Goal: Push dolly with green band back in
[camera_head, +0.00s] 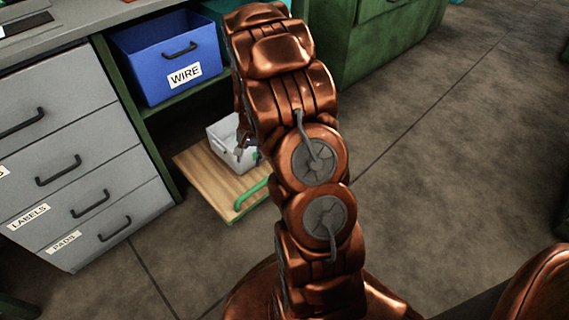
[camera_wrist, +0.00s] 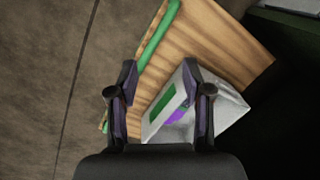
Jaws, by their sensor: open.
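The dolly is a wooden board (camera_head: 197,174) that sticks out of the lower bay of the workbench, over the floor. A green bar (camera_head: 252,194) runs along its front edge; it also shows in the wrist view (camera_wrist: 157,40). A pale grey bin (camera_head: 222,152) stands on the board. In the wrist view the bin (camera_wrist: 228,108) has a green label and a purple patch. My gripper (camera_wrist: 160,72) is open, with the board and part of the bin seen between and below its fingers. In the head view it is mostly hidden behind my arm, near the bin.
A blue bin labelled WIRE (camera_head: 165,62) sits on the shelf above the dolly. Grey drawers (camera_head: 75,145) stand left of the bay. A green cabinet (camera_head: 380,45) stands to the right at the back. Open floor (camera_head: 440,140) lies right of my arm.

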